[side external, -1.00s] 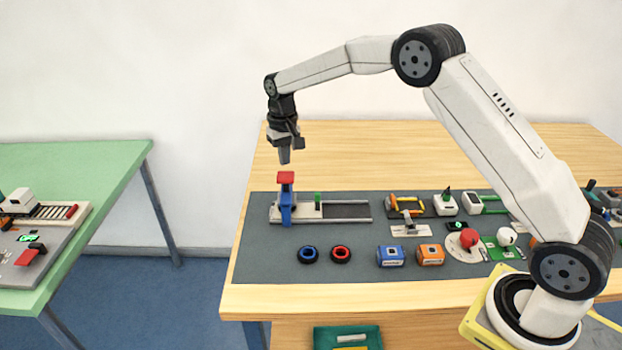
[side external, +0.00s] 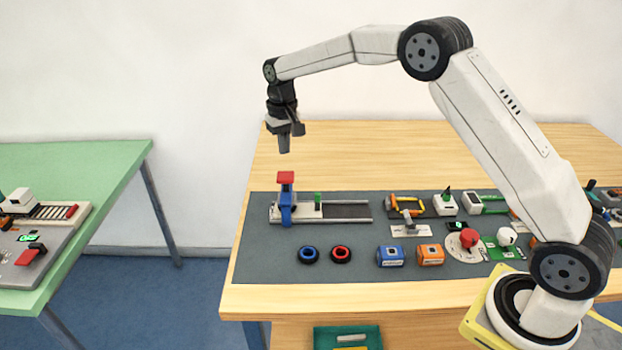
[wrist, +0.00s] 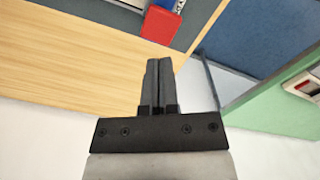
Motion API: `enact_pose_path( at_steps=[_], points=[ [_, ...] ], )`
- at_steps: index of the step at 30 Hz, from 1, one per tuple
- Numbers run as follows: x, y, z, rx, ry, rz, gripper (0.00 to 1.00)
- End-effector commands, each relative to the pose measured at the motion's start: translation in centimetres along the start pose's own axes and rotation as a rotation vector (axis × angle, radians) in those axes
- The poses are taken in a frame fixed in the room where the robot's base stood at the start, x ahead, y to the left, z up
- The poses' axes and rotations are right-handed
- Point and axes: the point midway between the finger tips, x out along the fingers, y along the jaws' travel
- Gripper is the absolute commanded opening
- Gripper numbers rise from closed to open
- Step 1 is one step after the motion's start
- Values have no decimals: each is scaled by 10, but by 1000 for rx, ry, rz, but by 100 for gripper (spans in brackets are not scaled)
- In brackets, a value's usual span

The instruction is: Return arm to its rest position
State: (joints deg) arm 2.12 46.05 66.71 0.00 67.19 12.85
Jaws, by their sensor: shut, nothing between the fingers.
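My gripper (side external: 284,151) is shut and empty, pointing down in the air above the red-topped blue gantry crane (side external: 286,198) at the left end of the grey mat. A clear gap separates the fingertips from the crane's red top (side external: 285,177). In the wrist view my shut gripper (wrist: 158,63) has its two dark fingers together, and the crane's red top (wrist: 161,25) shows just beyond the fingertips. The rest of the crane is mostly cut off at the top of that view.
The wooden table (side external: 350,157) is clear behind the mat (side external: 300,273). A green table (side external: 75,165) stands apart at left.

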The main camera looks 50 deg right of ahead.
Motion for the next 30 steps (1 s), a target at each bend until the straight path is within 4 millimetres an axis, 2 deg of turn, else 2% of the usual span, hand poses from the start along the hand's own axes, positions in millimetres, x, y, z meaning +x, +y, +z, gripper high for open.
enact_pose_path(
  at_steps=[5,11,20,30],
  points=[
    [-1,1,8,-10,8,-2,0],
    [-1,3,29,-36,30,-7,0],
    [2,11,79,-90,77,-15,0],
    [11,24,146,-151,131,-23,0]
  ],
)
